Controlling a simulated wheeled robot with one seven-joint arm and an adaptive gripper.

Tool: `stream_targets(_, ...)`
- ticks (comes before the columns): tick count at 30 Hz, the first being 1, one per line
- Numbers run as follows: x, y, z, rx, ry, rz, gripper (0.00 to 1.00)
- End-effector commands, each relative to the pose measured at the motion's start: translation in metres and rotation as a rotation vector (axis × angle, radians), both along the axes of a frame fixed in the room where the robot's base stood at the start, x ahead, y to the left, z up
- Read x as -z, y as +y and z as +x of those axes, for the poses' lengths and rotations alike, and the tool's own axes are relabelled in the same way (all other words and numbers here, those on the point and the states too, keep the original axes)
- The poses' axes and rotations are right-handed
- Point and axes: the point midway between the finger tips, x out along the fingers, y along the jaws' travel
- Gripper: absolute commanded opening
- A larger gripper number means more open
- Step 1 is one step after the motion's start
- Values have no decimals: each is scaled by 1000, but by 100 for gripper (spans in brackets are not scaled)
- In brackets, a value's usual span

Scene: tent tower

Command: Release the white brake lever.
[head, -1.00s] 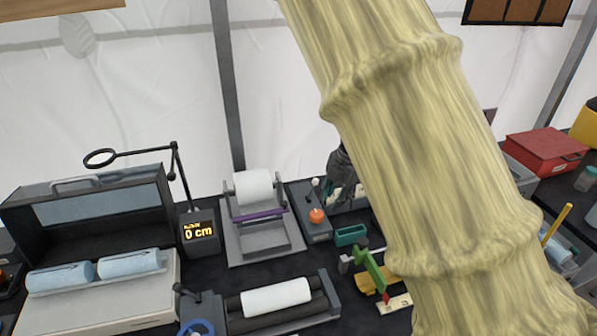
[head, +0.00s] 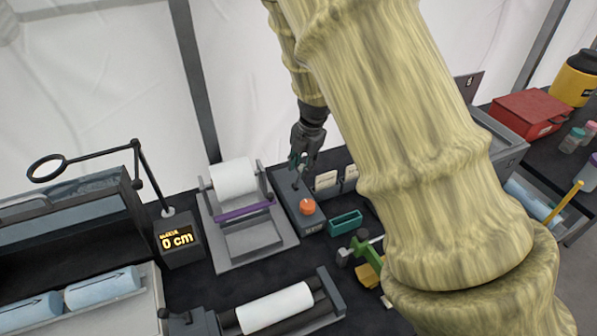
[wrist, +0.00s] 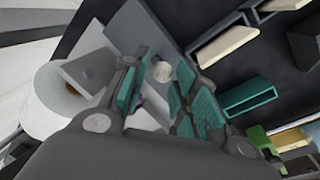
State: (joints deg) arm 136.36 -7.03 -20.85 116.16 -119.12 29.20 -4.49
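The white brake lever stands on a grey control box (head: 290,197) that also bears an orange knob (head: 307,207). In the head view my gripper (head: 298,162) is over the lever and hides its white top; a thin stem shows below the fingers. In the wrist view the round white lever knob (wrist: 163,72) shows in the gap between my two teal-padded fingers (wrist: 162,100). The fingers are apart, and I cannot see contact with the knob. The gripper points down at the box.
A white roll in a stand with a purple bar (head: 240,213) is left of the box. A small green tray (head: 345,222) is to its right, with white cards (head: 326,181) behind. A display reading 0 cm (head: 177,240) and a ring on an arm (head: 47,168) stand further left.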

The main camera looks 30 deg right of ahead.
Motion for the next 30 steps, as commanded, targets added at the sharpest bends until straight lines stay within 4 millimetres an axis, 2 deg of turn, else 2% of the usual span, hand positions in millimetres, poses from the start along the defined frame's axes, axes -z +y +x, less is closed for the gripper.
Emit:
stream_targets(6, 27, 2, 4, 2, 1, 2, 29)
stream_targets(10, 37, 3, 5, 1, 1, 1, 29)
stream_targets(23, 45, 4, 7, 0, -1, 0, 29)
stream_targets(24, 45, 4, 7, 0, -1, 0, 27)
stream_targets(28, 45, 4, 7, 0, -1, 0, 4)
stream_targets(30, 45, 4, 7, 0, -1, 0, 0)
